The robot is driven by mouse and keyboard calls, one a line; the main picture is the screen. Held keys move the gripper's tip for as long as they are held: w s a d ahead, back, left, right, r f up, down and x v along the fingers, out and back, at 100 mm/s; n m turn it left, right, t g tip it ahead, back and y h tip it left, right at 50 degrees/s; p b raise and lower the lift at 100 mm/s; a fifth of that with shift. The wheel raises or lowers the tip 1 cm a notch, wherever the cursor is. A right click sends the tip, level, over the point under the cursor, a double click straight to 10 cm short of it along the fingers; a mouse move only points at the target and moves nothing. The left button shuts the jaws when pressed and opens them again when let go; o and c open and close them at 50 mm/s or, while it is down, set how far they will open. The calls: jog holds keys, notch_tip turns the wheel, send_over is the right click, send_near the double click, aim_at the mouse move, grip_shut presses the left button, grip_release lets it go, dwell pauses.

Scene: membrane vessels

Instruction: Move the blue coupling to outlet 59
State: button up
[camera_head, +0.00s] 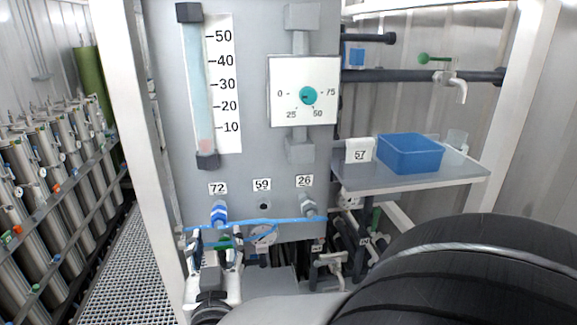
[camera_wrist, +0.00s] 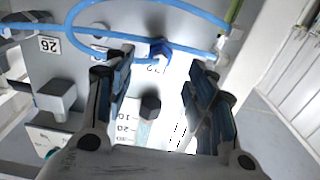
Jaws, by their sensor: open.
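The blue coupling (camera_head: 219,211) sits on the outlet under label 72 of the grey panel, with a blue hose (camera_head: 262,221) running from it. Outlet 59 (camera_head: 264,206) is a bare dark port to its right, under its label (camera_head: 262,185). In the wrist view, which shows the panel upside down, the blue coupling (camera_wrist: 159,51) lies just beyond my gripper (camera_wrist: 158,80), roughly between the lines of its fingers. My gripper is open and empty, and apart from the coupling. I cannot make out label 59 in the wrist view.
Outlet 26 (camera_head: 308,206) holds a grey fitting. A level tube (camera_head: 200,90) and a dial box (camera_head: 304,91) stick out above the outlets. A shelf (camera_head: 450,176) with a blue bin (camera_head: 409,154) juts out at right. The blue hose (camera_wrist: 95,10) loops across the wrist view.

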aim_at(218, 227)
jog(key=shift+x, duration=3.95)
jog(key=shift+b, duration=0.85)
jog(key=shift+c, duration=0.3)
grip_shut()
jog(key=shift+s+f, duration=0.1)
jog(key=shift+s, duration=0.05)
jog(key=shift+v, duration=0.8)
jog(key=shift+b+v, duration=0.4)
jog(key=shift+v, duration=1.7)
jog(key=shift+d, duration=0.1)
